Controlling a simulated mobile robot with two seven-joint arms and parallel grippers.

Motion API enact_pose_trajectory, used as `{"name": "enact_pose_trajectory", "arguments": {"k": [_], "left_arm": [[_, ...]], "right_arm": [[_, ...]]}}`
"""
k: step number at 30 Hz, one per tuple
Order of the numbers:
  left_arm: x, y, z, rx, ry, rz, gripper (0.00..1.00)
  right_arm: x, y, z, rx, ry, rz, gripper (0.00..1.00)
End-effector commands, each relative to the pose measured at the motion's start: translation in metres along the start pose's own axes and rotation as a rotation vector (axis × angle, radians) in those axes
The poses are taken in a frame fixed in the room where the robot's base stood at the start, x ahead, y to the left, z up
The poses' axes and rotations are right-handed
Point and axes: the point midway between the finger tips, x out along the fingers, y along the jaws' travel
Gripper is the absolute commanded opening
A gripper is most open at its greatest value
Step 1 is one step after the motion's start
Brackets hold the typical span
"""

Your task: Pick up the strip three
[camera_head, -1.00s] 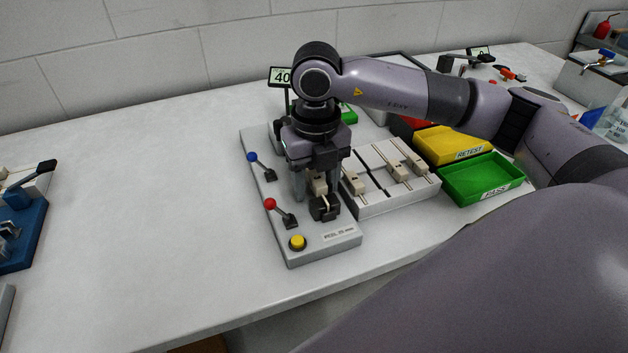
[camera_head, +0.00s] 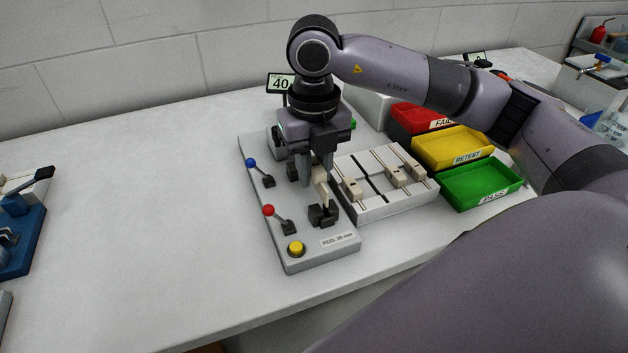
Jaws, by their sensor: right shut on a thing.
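My right gripper (camera_head: 315,180) points down over the grey test fixture (camera_head: 318,255) and is shut on a beige strip (camera_head: 321,190). The strip is tilted, and its lower end is just above or at the black clamp (camera_head: 323,215); I cannot tell whether they touch. The fingers hide part of the strip, and no number on it can be read. More beige-blocked strips (camera_head: 398,174) lie in the white rack (camera_head: 385,209) to the right. My left gripper is not in view.
The fixture carries a blue-knobbed lever (camera_head: 251,163), a red-knobbed lever (camera_head: 268,210) and a yellow button (camera_head: 296,248). A display (camera_head: 281,84) reads 40. Red (camera_head: 411,126), yellow (camera_head: 430,158) and green (camera_head: 458,195) trays stand at right.

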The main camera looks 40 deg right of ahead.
Motion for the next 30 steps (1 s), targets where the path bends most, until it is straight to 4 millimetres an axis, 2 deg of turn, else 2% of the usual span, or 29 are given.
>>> {"name": "enact_pose_trajectory", "arguments": {"k": [1,7,12,15,21,30], "left_arm": [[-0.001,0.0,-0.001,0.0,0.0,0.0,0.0],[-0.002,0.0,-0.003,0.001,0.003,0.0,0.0],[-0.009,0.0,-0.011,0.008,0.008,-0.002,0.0],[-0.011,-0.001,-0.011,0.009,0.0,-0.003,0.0],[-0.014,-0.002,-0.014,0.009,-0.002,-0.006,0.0],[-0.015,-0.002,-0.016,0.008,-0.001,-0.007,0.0]], "right_arm": [[-0.015,0.001,0.001,0.0,-0.007,0.003,0.0],[-0.08,0.001,0.001,-0.002,-0.008,0.004,0.0],[-0.117,0.0,0.001,0.001,-0.006,0.0,0.0],[-0.133,0.0,0.0,0.001,-0.005,0.001,0.0],[-0.153,0.0,0.0,0.0,-0.002,0.0,0.0],[-0.16,-0.001,0.001,0.015,-0.001,-0.001,0.0]]}}
